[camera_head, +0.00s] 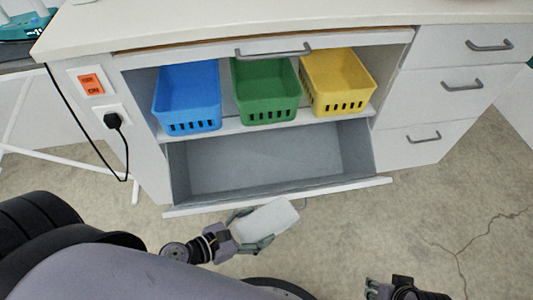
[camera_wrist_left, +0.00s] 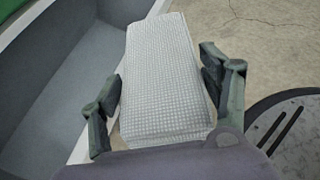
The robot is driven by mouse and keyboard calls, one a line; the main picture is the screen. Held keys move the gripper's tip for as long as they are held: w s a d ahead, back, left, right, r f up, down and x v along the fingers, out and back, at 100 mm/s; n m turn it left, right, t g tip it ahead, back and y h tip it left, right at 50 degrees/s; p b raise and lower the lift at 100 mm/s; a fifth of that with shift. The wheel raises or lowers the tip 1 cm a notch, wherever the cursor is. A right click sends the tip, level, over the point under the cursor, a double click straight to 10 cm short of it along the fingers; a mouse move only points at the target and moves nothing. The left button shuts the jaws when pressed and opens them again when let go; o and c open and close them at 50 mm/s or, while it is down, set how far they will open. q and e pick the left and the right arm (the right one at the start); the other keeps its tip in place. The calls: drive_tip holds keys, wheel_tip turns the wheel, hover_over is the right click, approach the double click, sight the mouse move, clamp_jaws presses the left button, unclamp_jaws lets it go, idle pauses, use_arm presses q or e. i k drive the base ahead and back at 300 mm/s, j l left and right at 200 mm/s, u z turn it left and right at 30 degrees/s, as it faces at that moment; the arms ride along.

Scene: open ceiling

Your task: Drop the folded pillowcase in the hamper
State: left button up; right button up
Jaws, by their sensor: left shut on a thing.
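The folded pillowcase (camera_head: 268,221) is a white, textured, block-shaped bundle; it also shows in the left wrist view (camera_wrist_left: 165,75). My left gripper (camera_head: 250,229) is shut on it, one finger on each long side, as the left wrist view (camera_wrist_left: 158,85) shows. The hamper appears to be the wide grey open bin (camera_head: 265,165) low in the white cabinet; its inside also shows at the left of the left wrist view (camera_wrist_left: 55,85). The pillowcase is just on the near side of the hamper's white front edge. My right gripper (camera_head: 378,289) is partly visible at the bottom, its jaws unclear.
Blue (camera_head: 188,95), green (camera_head: 266,90) and yellow (camera_head: 338,82) baskets stand on the shelf above the hamper. A drawer handle (camera_head: 273,51) sits above them, under the countertop (camera_head: 290,15). A black cord (camera_head: 125,150) hangs at the left. Floor at the right is clear.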

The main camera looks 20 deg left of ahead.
sight(293, 175)
drive_tip(key=i, duration=0.95)
